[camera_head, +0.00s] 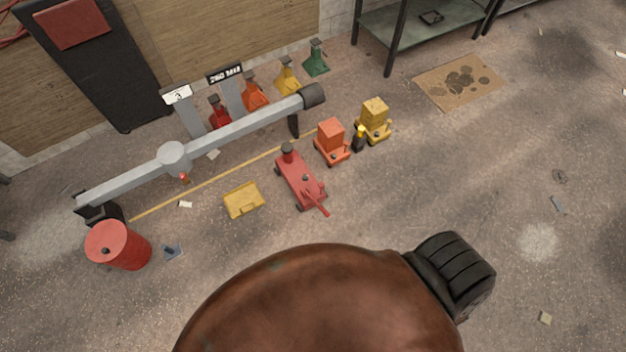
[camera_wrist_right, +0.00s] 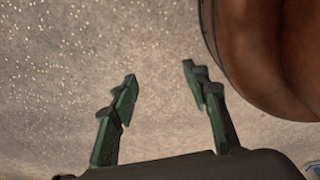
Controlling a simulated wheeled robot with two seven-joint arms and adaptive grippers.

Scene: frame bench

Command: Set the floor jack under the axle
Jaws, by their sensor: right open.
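The red floor jack (camera_head: 300,180) stands on the floor near the middle of the head view, its handle toward the lower right. The grey axle (camera_head: 235,130) runs diagonally behind it, from lower left to upper right, with a round housing (camera_head: 173,157) left of its middle. The jack is in front of the axle, apart from it in the picture. My right gripper (camera_wrist_right: 159,74) is open and empty in the right wrist view, above bare floor. The jack and axle are outside that view. My left gripper is not in view.
A red drum (camera_head: 118,246) stands by the axle's left end. A yellow tray (camera_head: 244,200) lies left of the jack. Orange (camera_head: 331,141) and yellow (camera_head: 374,120) units stand to its right. Several coloured stands line the wall, including a green one (camera_head: 316,58). The right-hand floor is mostly clear.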

